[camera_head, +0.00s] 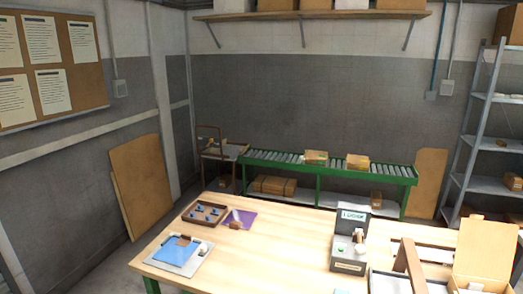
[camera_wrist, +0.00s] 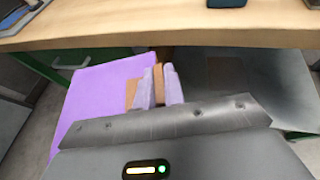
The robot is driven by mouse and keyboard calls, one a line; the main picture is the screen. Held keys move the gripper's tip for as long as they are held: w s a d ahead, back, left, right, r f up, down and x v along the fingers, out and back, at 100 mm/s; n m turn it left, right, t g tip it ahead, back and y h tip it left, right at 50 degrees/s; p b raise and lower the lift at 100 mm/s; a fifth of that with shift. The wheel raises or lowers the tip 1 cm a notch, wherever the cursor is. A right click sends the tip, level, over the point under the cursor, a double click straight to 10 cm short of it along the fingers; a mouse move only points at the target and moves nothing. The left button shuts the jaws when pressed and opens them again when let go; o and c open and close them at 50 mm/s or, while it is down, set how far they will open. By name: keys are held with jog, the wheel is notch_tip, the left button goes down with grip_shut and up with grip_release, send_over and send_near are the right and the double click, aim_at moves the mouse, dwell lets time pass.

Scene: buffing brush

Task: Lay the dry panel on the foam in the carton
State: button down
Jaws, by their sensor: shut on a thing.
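In the wrist view, my gripper (camera_wrist: 160,86) is shut, with pale lavender and brown pieces close together at its fingertips. A flat purple panel (camera_wrist: 100,92) reaches out to the left from the fingers and appears to be held in them. It is below and in front of the wooden table edge, apart from the tabletop. My gripper's body hides its near part. In the head view, an open carton (camera_head: 484,251) with a raised flap stands at the table's right end. Only a little of its inside shows, so the foam is not clear. My gripper is outside that view.
The wooden table (camera_head: 285,240) has clear room in its middle. A grey box with a sign (camera_head: 349,241) and a wooden frame (camera_head: 408,266) stand left of the carton. A brown tray (camera_head: 205,213), a purple sheet (camera_head: 246,218) and a blue board (camera_head: 178,252) lie at the left.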

dwell(0.4)
notch_tip(320, 180, up, 17)
jog(key=p, duration=1.7)
